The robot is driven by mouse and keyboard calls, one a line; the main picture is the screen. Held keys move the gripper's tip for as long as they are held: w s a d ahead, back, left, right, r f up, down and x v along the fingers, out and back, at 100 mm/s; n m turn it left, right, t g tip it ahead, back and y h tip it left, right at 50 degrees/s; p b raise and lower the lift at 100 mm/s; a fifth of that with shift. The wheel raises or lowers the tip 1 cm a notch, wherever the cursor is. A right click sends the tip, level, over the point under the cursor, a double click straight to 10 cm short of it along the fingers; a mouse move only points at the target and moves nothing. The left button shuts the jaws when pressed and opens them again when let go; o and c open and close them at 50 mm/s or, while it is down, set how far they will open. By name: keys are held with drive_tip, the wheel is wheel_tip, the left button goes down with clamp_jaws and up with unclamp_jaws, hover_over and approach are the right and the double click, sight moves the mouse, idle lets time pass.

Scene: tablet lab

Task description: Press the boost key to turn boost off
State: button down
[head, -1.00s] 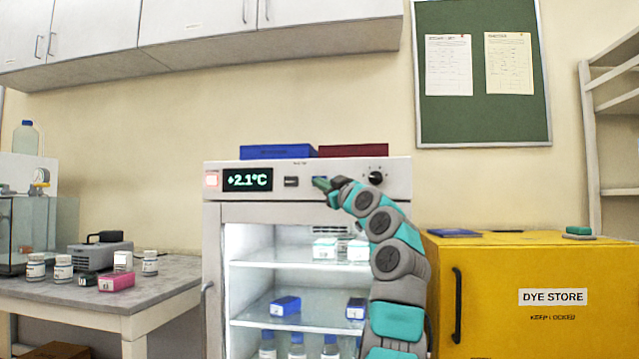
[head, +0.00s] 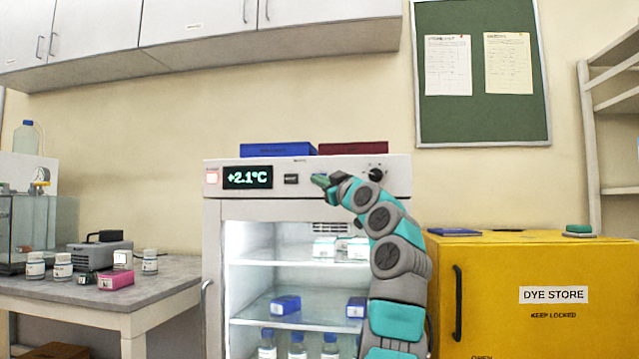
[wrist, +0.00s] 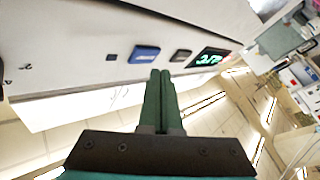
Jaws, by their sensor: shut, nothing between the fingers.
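The fridge's control panel (head: 400,178) has a lit display (head: 248,177) reading +2.1°C, with a dark key (head: 291,179) to its right. In the wrist view a blue key (wrist: 145,53) and a grey key (wrist: 181,56) sit beside the display (wrist: 207,58). I cannot read which key is boost. My gripper (head: 319,180) is shut and empty at the panel, right of the dark key. In the wrist view its green fingertips (wrist: 160,73) point at the panel near the gap between the two keys. I cannot tell whether they touch it. In the head view my gripper hides the blue key.
A round black knob (head: 376,174) is on the panel right of my gripper. A pale square with a red edge (head: 211,178) is left of the display. Blue (head: 277,150) and dark red (head: 352,148) boxes lie on the fridge top. A yellow cabinet (head: 500,290) stands at right.

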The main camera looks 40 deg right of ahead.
drive_tip(key=s+a+b, duration=0.3)
drive_tip(key=a, duration=0.1)
drive_tip(key=shift+s+b, duration=0.2)
drive_tip(key=shift+b, duration=0.1)
idle(0.4)
